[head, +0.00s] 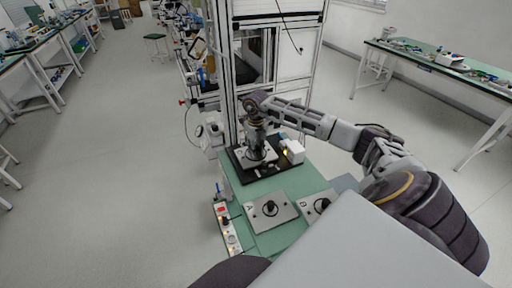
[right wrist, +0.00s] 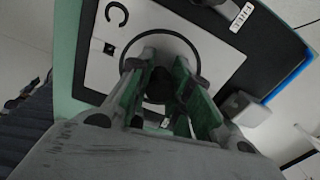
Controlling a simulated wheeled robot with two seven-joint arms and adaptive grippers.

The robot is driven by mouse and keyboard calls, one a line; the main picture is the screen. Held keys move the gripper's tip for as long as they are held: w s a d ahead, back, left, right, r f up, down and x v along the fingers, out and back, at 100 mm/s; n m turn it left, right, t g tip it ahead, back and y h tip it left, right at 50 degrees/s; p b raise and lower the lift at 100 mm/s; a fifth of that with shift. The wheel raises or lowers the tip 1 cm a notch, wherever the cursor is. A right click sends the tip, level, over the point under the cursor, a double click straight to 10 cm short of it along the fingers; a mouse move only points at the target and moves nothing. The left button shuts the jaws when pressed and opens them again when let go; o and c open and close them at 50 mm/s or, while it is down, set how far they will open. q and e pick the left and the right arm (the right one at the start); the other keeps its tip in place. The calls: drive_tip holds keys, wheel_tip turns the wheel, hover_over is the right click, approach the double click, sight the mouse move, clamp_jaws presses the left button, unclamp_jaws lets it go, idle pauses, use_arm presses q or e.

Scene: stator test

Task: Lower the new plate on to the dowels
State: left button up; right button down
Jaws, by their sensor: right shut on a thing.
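A light square plate marked C (right wrist: 150,17) fills the upper middle of the right wrist view, with a black ring drawn on it. The plate also shows in the head view (head: 243,158), over a black base (head: 251,176). My right gripper (head: 257,147) points down at the plate's middle. In the right wrist view its two fingers (right wrist: 158,88) are shut on the plate's dark central knob. I cannot tell whether the plate touches the base or hangs just above it. No dowels can be made out. My left gripper is not in view.
Plate A (head: 263,216) and plate B (head: 312,214), each with a black knob, lie on the green bench (head: 232,183) nearer me. A switch panel (head: 226,230) is at the left edge. A framed machine rises behind.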

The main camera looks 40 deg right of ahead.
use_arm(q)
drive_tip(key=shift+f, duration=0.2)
use_arm(e)
drive_tip(key=shift+f, duration=0.3)
drive_tip(key=c, duration=1.2)
unclamp_jaws()
drive_tip(key=shift+c, duration=0.2)
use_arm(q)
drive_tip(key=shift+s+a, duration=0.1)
use_arm(e)
drive_tip(key=shift+f, duration=0.1)
drive_tip(key=shift+r, duration=0.8)
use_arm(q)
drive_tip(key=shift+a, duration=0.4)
use_arm(e)
drive_tip(key=shift+r, duration=3.3)
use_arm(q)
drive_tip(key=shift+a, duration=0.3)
